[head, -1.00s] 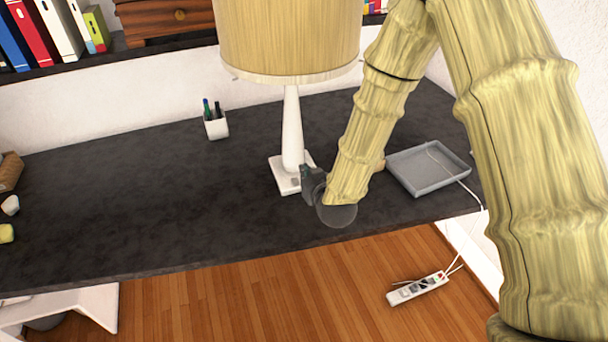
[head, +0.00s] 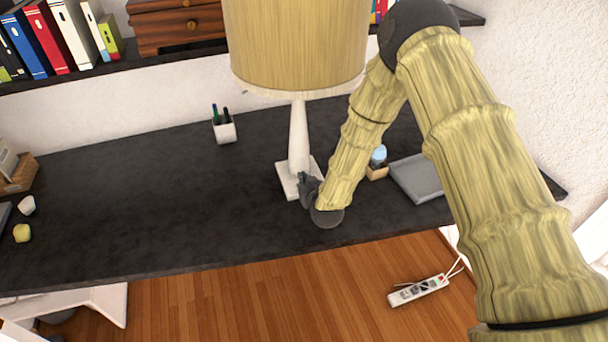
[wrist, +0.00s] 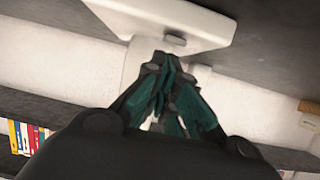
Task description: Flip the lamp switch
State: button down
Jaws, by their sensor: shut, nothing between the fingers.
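The lamp stands upright on the dark desk, with a wide tan shade (head: 296,45), a white stem (head: 299,135) and a square white base (head: 289,184). My gripper (head: 303,178) is at the front right of the base, low by the stem. In the wrist view my gripper (wrist: 160,62) is shut and empty, its dark green fingertips close together. The lamp base (wrist: 165,22) is just past the tips. A small grey switch (wrist: 175,39) shows on the base close to the fingertips; I cannot tell whether they touch.
A grey tray (head: 416,178) and a small wooden holder (head: 377,172) lie right of my arm. A pen cup (head: 224,131) stands behind left. A power strip (head: 418,290) lies on the floor.

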jog(key=shift+f, duration=0.3)
jog(key=shift+f, duration=0.1)
jog(key=b, duration=0.1)
jog(key=f+b, duration=0.1)
jog(key=shift+s+t+b, duration=0.25)
jog(key=shift+t+b, duration=0.15)
jog(key=shift+d+r, duration=0.1)
jog(key=shift+r, duration=0.15)
jog(key=shift+w+r, duration=0.1)
jog(key=shift+w, duration=0.15)
jog(key=shift+w+a+r, duration=0.25)
jog(key=shift+w, duration=0.2)
